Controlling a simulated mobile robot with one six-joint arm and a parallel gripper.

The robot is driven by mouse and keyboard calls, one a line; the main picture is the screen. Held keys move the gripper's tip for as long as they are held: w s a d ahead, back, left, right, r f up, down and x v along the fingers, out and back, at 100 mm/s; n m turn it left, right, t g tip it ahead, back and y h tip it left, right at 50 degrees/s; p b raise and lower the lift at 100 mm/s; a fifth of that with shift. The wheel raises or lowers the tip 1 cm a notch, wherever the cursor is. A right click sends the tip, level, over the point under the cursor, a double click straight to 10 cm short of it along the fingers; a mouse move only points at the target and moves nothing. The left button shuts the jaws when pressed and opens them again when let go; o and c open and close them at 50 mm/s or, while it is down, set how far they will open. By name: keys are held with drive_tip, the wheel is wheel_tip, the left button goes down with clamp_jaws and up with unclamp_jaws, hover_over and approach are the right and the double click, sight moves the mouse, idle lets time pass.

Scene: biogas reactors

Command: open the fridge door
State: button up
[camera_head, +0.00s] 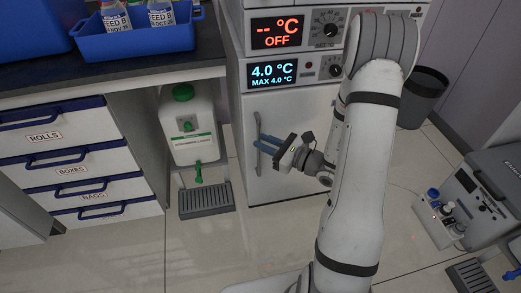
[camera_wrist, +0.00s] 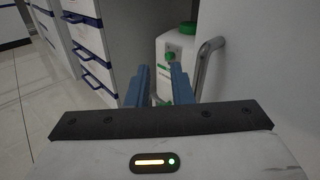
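The fridge door (camera_head: 300,115) is the pale panel under the 4.0 °C display, and it looks closed. Its upright metal handle (camera_head: 257,160) is near the door's left edge. My gripper (camera_head: 260,141) is in front of the door, with its blue fingers pointing left at the handle. In the wrist view my gripper (camera_wrist: 158,72) is open, with a clear gap between the fingers. The curved handle (camera_wrist: 204,62) shows there just right of the right finger, not between the fingers. Whether finger and handle touch cannot be told.
A white canister (camera_head: 189,125) with a green cap stands left of the fridge above a dark drip tray (camera_head: 206,201). Drawers (camera_head: 75,160) are farther left. A grey machine (camera_head: 490,190) and bottles (camera_head: 440,213) are at right. The floor (camera_head: 190,255) before the fridge is clear.

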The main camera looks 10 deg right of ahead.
drive_tip(key=w+d+f+m+t+h+b, duration=0.1)
drive_tip(key=w+d+f+m+t+h, duration=0.1)
drive_tip(key=d+f+m+h, duration=0.3)
drive_tip(key=w+a+n+y+b, duration=0.1)
drive_tip(key=w+a+y+b, duration=0.1)
drive_tip(key=w+a, duration=0.3)
drive_tip(key=shift+w+f+n, duration=0.15)
drive_tip(key=shift+w+n, duration=0.15)
drive_tip(key=shift+w, duration=0.25)
drive_tip(key=shift+a, duration=0.1)
drive_tip(key=shift+c, duration=0.3)
clamp_jaws()
